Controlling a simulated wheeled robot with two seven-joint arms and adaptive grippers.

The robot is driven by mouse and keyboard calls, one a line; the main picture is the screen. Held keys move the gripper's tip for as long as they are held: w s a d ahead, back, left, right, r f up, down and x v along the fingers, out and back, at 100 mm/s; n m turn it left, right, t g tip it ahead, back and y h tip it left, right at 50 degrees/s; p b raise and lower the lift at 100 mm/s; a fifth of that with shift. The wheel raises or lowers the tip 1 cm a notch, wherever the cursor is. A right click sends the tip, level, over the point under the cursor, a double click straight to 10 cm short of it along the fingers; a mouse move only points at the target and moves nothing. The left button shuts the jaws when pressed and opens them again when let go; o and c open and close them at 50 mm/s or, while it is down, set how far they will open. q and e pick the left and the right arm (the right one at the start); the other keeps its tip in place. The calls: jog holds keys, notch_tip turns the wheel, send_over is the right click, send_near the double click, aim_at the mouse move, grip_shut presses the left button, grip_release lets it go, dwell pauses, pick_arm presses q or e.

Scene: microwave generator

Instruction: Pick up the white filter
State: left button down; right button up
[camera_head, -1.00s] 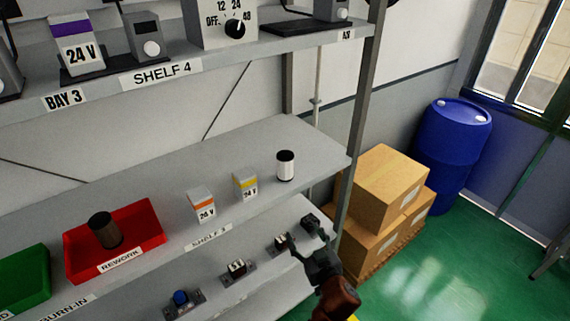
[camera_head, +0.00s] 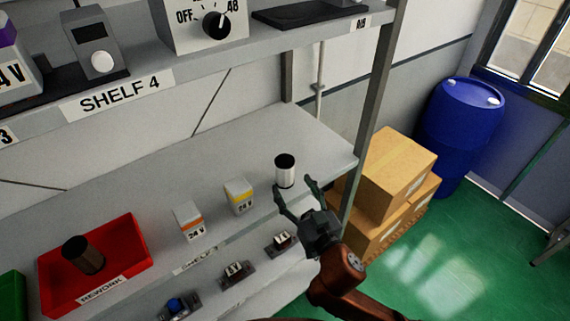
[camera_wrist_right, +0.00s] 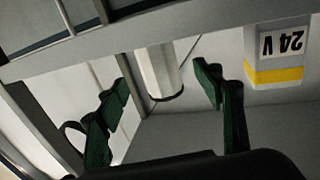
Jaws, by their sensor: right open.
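The white filter (camera_head: 285,175) is a small upright white cylinder with a dark top, standing on shelf 3 near its right end. My right gripper (camera_head: 296,187) is open and empty at the front of that shelf, its fingers pointing toward the filter from the front right. In the right wrist view, which looks upside down, the filter (camera_wrist_right: 163,70) shows beyond and between the two spread green fingers (camera_wrist_right: 166,88). Whether a finger touches it cannot be told. My left gripper is not in view.
Two 24 V boxes, one with a yellow band (camera_head: 239,197) and one with an orange band (camera_head: 188,221), stand left of the filter. A red REWORK tray (camera_head: 135,238) holds a dark cylinder (camera_head: 84,256). A shelf post (camera_head: 372,105) rises at the right. Shelf 4 hangs above.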

aim_at(289, 179)
jog(key=p+x, duration=0.1)
jog(key=x, duration=0.1)
jog(key=shift+w+a, duration=0.15)
jog(key=shift+w, duration=0.15)
jog(key=x, duration=0.2)
jog(key=shift+w+f+p, duration=0.1)
jog(key=shift+w+p, duration=0.2)
jog(key=shift+w, duration=0.05)
jog(key=shift+w+a, duration=0.2)
jog(key=shift+w, duration=0.15)
jog(key=shift+f, duration=0.1)
jog(key=c, duration=1.3)
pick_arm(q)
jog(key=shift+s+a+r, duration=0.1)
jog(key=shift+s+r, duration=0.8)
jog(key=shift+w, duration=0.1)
